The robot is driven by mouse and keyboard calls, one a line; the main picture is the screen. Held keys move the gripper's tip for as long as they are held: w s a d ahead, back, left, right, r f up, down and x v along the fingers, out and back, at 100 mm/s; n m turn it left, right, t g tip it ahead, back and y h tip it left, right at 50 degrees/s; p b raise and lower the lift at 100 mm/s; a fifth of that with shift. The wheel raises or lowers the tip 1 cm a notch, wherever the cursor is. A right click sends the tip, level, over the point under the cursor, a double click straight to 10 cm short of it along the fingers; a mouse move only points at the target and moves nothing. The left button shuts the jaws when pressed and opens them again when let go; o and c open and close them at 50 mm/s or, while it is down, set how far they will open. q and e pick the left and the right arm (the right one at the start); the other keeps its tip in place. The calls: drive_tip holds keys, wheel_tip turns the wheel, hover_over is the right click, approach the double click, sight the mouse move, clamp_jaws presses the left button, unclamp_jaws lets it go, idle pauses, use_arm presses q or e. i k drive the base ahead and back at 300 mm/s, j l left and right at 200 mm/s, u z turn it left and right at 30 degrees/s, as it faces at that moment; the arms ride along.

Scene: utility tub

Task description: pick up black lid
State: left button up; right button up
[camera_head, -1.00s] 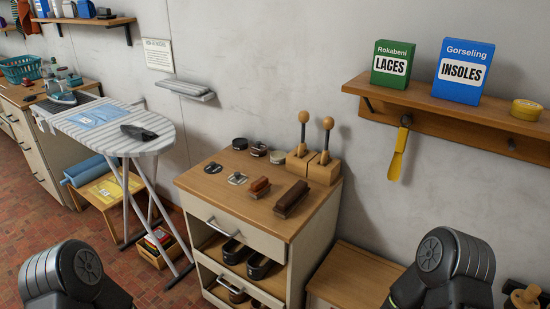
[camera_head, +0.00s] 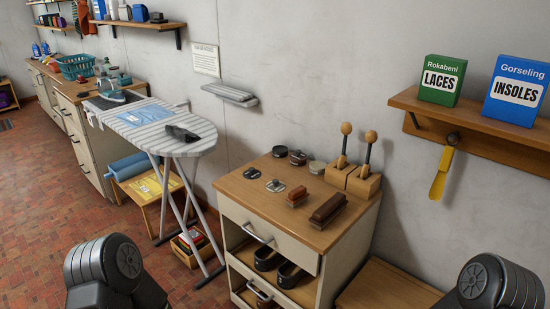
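Two small flat round pieces that look like tin lids lie near the left front of the wooden cabinet top. The left one, a dark lid (camera_head: 252,173), looks black with a pale mark on it. The other lid (camera_head: 275,185) looks dark with a silvery part, just right of it. Behind them stand a black tin (camera_head: 280,151), a dark reddish tin (camera_head: 298,157) and a tan tin (camera_head: 317,166). They are too small to tell whether any of these has a lid on it. Only upper parts of my arms show at the bottom corners. Neither gripper is in view.
The cabinet (camera_head: 270,212) also holds two brushes (camera_head: 328,210) and a wooden block stand (camera_head: 353,181) with two knobbed handles. An ironing board (camera_head: 165,130) stands to its left. A wall shelf (camera_head: 470,118) with boxes is at right. Brick floor is open at left.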

sight(252, 174)
drive_tip(key=i+j+z, duration=0.1)
drive_tip(key=z, duration=0.3)
drive_tip(key=j+z, duration=0.2)
drive_tip(key=z, duration=0.2)
drive_tip(key=i+j+z, duration=0.1)
drive_tip(key=z, duration=0.3)
drive_tip(key=j+z, duration=0.3)
drive_tip(key=j, duration=0.85)
drive_tip(key=j+z, duration=0.35)
drive_tip(key=j, duration=0.85)
drive_tip(key=k+j, duration=0.1)
drive_tip(key=j, duration=0.4)
